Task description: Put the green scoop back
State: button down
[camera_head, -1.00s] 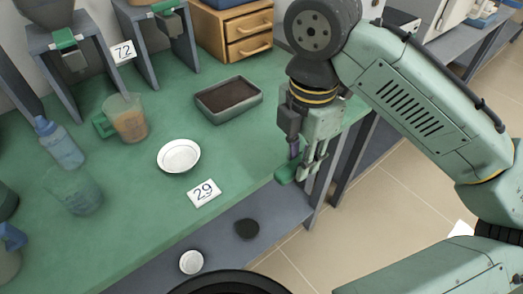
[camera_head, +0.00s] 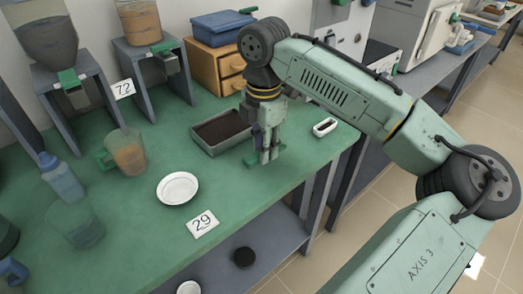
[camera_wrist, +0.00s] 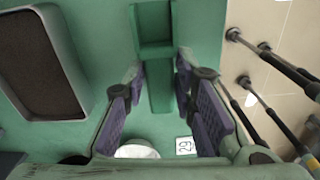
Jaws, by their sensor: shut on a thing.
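My gripper (camera_head: 266,154) is shut on the green scoop (camera_wrist: 155,28). In the wrist view the scoop's handle lies between the fingertips (camera_wrist: 160,82), with its square hollow end pointing away. In the head view the scoop (camera_head: 250,163) is partly hidden by the fingers, low over the green bench top and close to the right end of the grey tray (camera_head: 213,152) of dark material. I cannot tell whether the scoop touches the bench. The tray also shows at the left of the wrist view (camera_wrist: 74,60).
A white dish (camera_head: 178,188), a number 29 card (camera_head: 202,223) and a jug (camera_head: 126,155) of brownish material stand left of my gripper. A small white holder (camera_head: 325,127) lies to its right. Hoppers on stands (camera_head: 75,85) and a wooden drawer box (camera_head: 215,65) line the back.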

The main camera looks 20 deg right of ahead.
jog(key=shift+w, duration=0.45)
jog(key=shift+w+f+p, duration=0.1)
jog(key=shift+f+p, duration=0.4)
jog(key=shift+f, duration=1.3)
jog(key=shift+f, duration=0.2)
jog(key=c, duration=1.3)
grip_release()
jog(key=shift+r, duration=0.15)
notch_tip(320, 180, up, 12)
jog(key=shift+r+b, duration=0.1)
jog(key=shift+b, duration=0.35)
